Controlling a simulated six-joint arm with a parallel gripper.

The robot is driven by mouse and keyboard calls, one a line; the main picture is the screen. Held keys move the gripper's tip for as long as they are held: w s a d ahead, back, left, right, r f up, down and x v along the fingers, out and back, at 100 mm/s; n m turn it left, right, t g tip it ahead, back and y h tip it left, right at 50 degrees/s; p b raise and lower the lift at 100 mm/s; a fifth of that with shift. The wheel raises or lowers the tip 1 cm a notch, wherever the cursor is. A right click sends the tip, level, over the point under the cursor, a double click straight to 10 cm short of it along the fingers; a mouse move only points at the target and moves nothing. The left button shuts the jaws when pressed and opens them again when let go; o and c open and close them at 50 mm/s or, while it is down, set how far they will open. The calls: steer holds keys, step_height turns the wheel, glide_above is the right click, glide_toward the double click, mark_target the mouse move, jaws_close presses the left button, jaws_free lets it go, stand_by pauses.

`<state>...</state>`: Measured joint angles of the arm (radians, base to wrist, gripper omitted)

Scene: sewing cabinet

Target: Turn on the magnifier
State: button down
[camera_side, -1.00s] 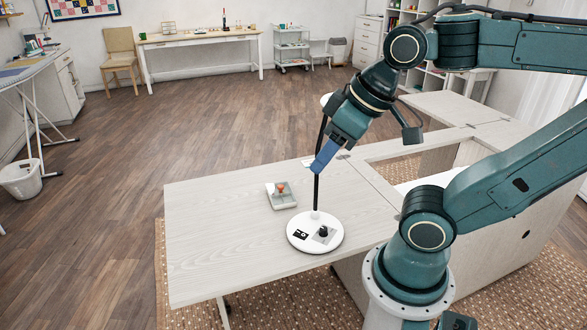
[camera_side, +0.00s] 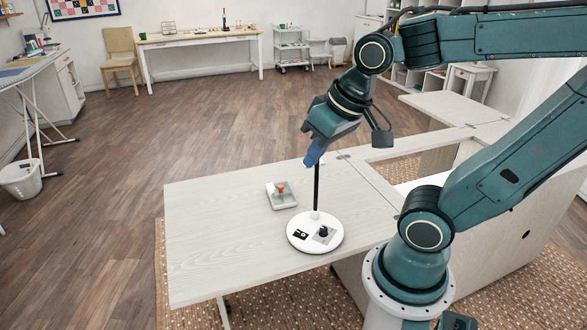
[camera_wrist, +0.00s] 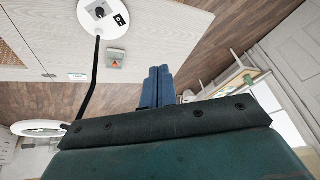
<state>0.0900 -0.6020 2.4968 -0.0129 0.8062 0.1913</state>
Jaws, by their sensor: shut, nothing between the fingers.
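The magnifier's round white base (camera_side: 300,243) stands on the pale table leaf, with a black knob (camera_side: 323,231) and a small black rocker panel (camera_side: 300,235) on top. Its thin black stem (camera_side: 317,185) rises from the base, and its upper part is hidden behind my gripper in the side view. In the wrist view the base (camera_wrist: 86,21) is at the top and the white ring head (camera_wrist: 38,128) is at the lower left. My gripper (camera_side: 313,156), with blue fingers, is shut and empty, above the table and well above the base. The fingers also show in the wrist view (camera_wrist: 158,72).
A small tray (camera_side: 281,203) with an orange-topped item lies on the leaf behind the base. The leaf (camera_side: 215,245) is clear to the left. The cabinet's open well lies to the right, with my arm in front of it.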

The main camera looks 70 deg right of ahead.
steer(key=w+d+f+m+g, duration=0.1)
steer(key=w+d+f+m, duration=0.45)
steer(key=f+m, duration=0.2)
steer(key=m+g, duration=0.2)
steer(key=m, duration=0.6)
glide_above(296, 232)
steer(key=s, duration=0.3)
step_height(296, 232, down, 8)
steer(key=shift+d+f+m, duration=0.25)
steer(key=shift+f+m, duration=0.25)
steer(key=shift+m, duration=0.05)
steer(key=shift+f, duration=0.2)
steer(key=shift+w+d+f, duration=0.1)
steer(key=shift+w+f, duration=0.35)
steer(key=shift+f, duration=1.75)
steer(key=shift+w+f, duration=0.45)
steer(key=shift+f, duration=1.8)
steer(key=shift+w+d+f, duration=0.1)
steer(key=shift+w+f, duration=0.35)
steer(key=shift+f, duration=1.75)
steer(key=shift+f, duration=0.1)
